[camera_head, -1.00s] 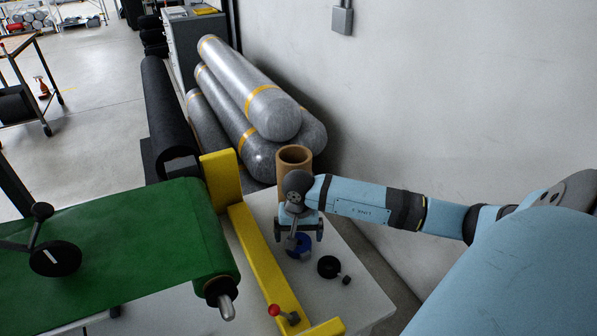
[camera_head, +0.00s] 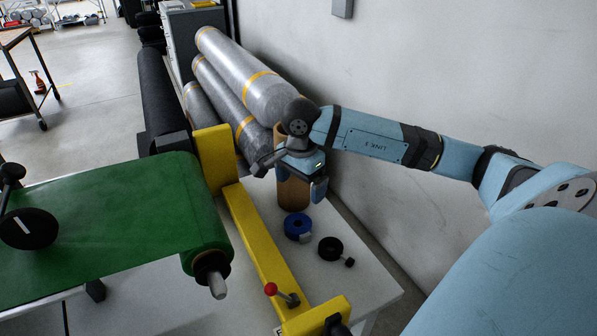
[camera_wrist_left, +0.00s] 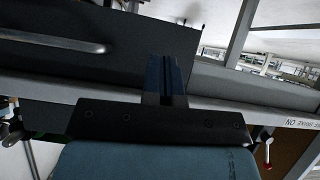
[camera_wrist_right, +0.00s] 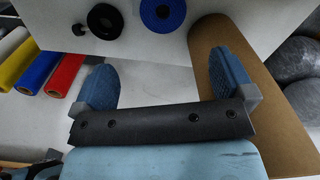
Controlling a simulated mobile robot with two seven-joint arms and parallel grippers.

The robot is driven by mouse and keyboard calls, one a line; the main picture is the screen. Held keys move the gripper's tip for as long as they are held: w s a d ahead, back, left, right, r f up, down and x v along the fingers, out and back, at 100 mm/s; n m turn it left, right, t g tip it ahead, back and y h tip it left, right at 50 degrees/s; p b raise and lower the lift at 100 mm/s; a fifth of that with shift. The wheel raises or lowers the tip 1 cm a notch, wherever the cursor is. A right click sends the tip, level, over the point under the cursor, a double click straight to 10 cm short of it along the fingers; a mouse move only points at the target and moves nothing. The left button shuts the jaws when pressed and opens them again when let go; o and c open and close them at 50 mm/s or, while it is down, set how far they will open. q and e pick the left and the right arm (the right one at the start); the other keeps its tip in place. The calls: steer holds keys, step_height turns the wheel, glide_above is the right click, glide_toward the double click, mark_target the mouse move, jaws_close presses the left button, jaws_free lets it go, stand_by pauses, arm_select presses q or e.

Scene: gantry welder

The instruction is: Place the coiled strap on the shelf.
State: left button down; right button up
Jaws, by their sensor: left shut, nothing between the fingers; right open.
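A blue coil (camera_head: 297,226) with a grey end piece lies flat on the white tabletop (camera_head: 345,290). A black coil (camera_head: 330,249) with a small black end piece lies just right of it. I cannot tell for sure which is the coiled strap. Both show at the top of the right wrist view, blue (camera_wrist_right: 163,12) and black (camera_wrist_right: 104,21). My right gripper (camera_head: 290,180) is open and empty, above and behind the blue coil, in front of the brown tube. My left gripper (camera_wrist_left: 167,80) is shut and empty, seen only in its wrist view. I cannot identify the shelf surely.
The brown tube (camera_head: 293,192) stands upright close to my right gripper. A yellow frame (camera_head: 255,235) and a green roll (camera_head: 130,215) lie left. Grey cylinders (camera_head: 245,80) are stacked behind. Yellow, blue and red rolls (camera_wrist_right: 65,75) show lower down in the right wrist view.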

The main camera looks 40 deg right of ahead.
mark_target(301, 223)
steer(key=shift+m, duration=0.8)
steer(key=f, duration=0.7)
steer(key=f+b, duration=0.1)
steer(key=f, duration=0.5)
steer(key=shift+d+f, duration=0.2)
steer(key=shift+f, duration=0.15)
steer(key=c, duration=0.8)
steer(key=shift+r, duration=0.15)
step_height(301, 223, up, 28)
steer(key=shift+f+p, duration=0.1)
steer(key=shift+p, duration=1)
